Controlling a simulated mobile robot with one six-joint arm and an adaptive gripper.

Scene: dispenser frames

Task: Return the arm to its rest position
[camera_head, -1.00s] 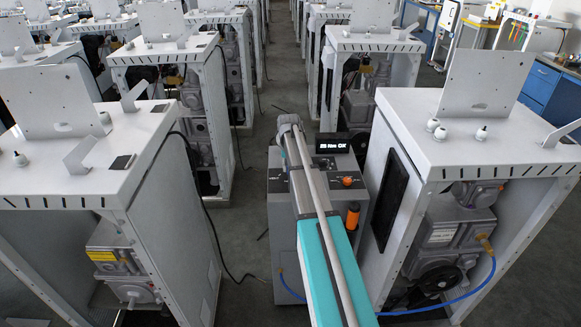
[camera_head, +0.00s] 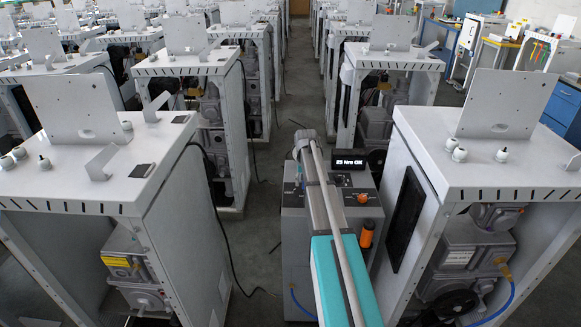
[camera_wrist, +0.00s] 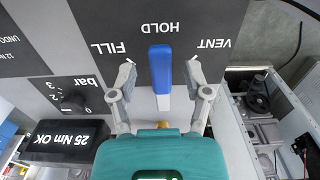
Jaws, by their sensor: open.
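My gripper (camera_wrist: 160,75) is open in the wrist view, with one finger on each side of a blue lever handle (camera_wrist: 161,68). A gap shows on both sides, so the fingers look apart from it. The lever stands on a panel labelled FILL, HOLD and VENT, in line with HOLD. In the head view my teal and grey arm (camera_head: 335,240) stretches forward over a grey box (camera_head: 300,262). My gripper cannot be made out there, and the lever is hidden.
A black display (camera_head: 355,168) reading "25 Nm OK" and an orange-handled item (camera_head: 367,233) are on the grey box. White dispenser frames stand close at left (camera_head: 170,205) and right (camera_head: 405,160). A dark cable (camera_head: 222,230) hangs to the floor. The aisle beyond is clear.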

